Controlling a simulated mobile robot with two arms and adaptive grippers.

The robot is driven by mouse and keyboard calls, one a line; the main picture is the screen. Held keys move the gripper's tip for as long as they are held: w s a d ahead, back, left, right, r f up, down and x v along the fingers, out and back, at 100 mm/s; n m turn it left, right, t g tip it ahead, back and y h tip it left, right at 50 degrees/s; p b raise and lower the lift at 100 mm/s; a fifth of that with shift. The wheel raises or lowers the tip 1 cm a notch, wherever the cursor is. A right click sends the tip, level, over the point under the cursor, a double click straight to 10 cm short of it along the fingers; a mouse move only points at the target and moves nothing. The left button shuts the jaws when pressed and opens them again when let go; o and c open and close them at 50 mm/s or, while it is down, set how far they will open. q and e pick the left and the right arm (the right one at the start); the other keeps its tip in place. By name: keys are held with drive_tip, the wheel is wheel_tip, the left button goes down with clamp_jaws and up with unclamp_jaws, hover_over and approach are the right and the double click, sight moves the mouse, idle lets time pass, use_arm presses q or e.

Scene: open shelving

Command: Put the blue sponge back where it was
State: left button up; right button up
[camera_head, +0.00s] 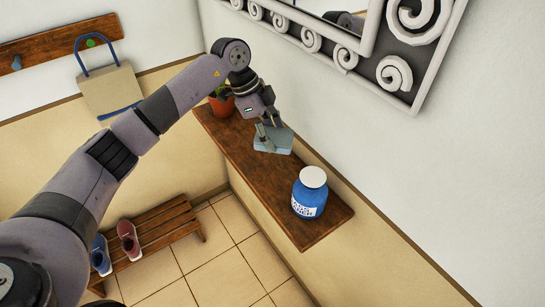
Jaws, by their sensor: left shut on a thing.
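The blue sponge (283,143) is a pale blue block at the middle of the wooden shelf (235,143). My left gripper (268,142) points down at it and is shut on it. The sponge is at or just above the shelf top; I cannot tell whether it touches the wood. My right gripper is not in view.
A blue jar (309,198) with a white lid stands near the shelf's front end. A potted plant (221,104) stands at the far end, close to my left arm. A framed mirror (395,55) hangs above. A bench (160,235) with shoes is below.

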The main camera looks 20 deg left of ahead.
use_arm(q)
drive_tip(key=p, duration=0.1)
hover_over(278, 170)
drive_tip(key=a, duration=0.2)
drive_tip(key=f, duration=0.6)
drive_tip(key=shift+w+d+f, duration=0.2)
drive_tip(key=shift+d+f, duration=0.05)
drive_tip(key=shift+f, duration=0.25)
drive_tip(key=shift+s+f, duration=0.35)
drive_tip(key=shift+f, duration=0.1)
drive_tip(key=f, duration=0.1)
drive_tip(key=f+p, duration=0.1)
drive_tip(key=f, duration=0.1)
drive_tip(key=shift+w+f, duration=0.2)
drive_tip(key=shift+f, duration=0.1)
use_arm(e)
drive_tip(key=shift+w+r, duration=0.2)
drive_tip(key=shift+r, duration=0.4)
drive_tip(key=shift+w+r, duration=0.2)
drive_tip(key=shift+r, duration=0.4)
use_arm(q)
drive_tip(key=o, duration=1)
drive_tip(key=shift+r, duration=0.15)
